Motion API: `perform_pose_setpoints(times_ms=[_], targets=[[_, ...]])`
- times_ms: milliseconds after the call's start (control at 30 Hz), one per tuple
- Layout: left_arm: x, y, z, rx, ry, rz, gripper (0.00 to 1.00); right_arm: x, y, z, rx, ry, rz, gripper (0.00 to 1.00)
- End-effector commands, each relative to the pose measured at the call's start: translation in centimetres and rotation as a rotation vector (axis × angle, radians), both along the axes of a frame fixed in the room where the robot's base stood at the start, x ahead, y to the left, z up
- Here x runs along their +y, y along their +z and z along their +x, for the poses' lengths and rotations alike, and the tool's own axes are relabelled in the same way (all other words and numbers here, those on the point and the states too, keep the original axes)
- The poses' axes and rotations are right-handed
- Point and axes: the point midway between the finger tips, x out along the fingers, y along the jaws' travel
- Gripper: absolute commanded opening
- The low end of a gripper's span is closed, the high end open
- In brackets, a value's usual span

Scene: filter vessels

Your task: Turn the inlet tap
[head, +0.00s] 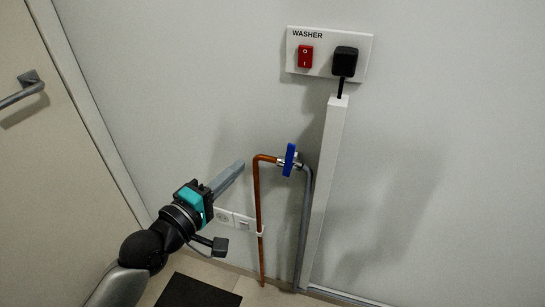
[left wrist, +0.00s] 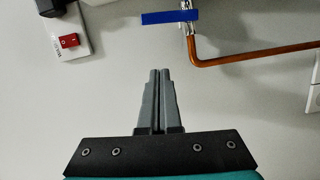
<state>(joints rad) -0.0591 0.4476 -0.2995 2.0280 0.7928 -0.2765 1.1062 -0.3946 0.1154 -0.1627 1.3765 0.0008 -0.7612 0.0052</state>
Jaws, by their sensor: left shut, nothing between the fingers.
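The inlet tap has a blue handle (head: 289,160) and sits between a copper pipe (head: 258,205) and a grey hose (head: 306,220) on the wall. In the head view the handle stands close to upright. The handle also shows at the top of the left wrist view (left wrist: 170,17), ahead of the fingertips. My left gripper (head: 240,163) is left of the copper pipe and apart from the tap. Its fingers are shut and empty, seen side by side in the left wrist view (left wrist: 159,72). My right gripper does not show.
A WASHER panel (head: 325,70) with a red switch (head: 305,57) and a black plug (head: 345,61) is above the tap. A white cable duct (head: 326,190) runs down right of it. Wall sockets (head: 232,220) are low behind the copper pipe. A door handle (head: 22,90) is at far left.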

Motion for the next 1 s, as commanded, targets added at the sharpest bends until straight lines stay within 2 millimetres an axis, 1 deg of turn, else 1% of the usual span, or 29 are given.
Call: perform_pose_setpoints(times_ms=[33, 200, 500, 600, 700, 833, 1000], targets=[[-0.5, -0.1, 0.8, -0.003, 0.001, -0.002, 0.00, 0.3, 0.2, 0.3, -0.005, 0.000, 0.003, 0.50], [-1.9, -0.2, 3.1, -0.002, 0.001, 0.000, 0.00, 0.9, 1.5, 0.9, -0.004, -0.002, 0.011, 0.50], [-4.2, -0.3, 6.4, -0.001, -0.001, 0.002, 0.00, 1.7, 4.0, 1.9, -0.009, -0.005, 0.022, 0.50], [-5.6, -0.5, 5.7, 0.002, -0.002, -0.002, 0.00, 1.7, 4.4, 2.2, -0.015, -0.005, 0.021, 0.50], [-6.5, -0.6, 5.3, 0.001, -0.001, 0.001, 0.00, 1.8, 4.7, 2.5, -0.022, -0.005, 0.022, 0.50], [-7.3, -0.7, 5.0, 0.000, 0.000, 0.002, 0.00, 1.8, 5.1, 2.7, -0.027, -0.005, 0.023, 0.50], [-7.7, -0.7, 4.9, 0.001, 0.001, 0.004, 0.00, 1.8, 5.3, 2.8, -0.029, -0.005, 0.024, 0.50]])
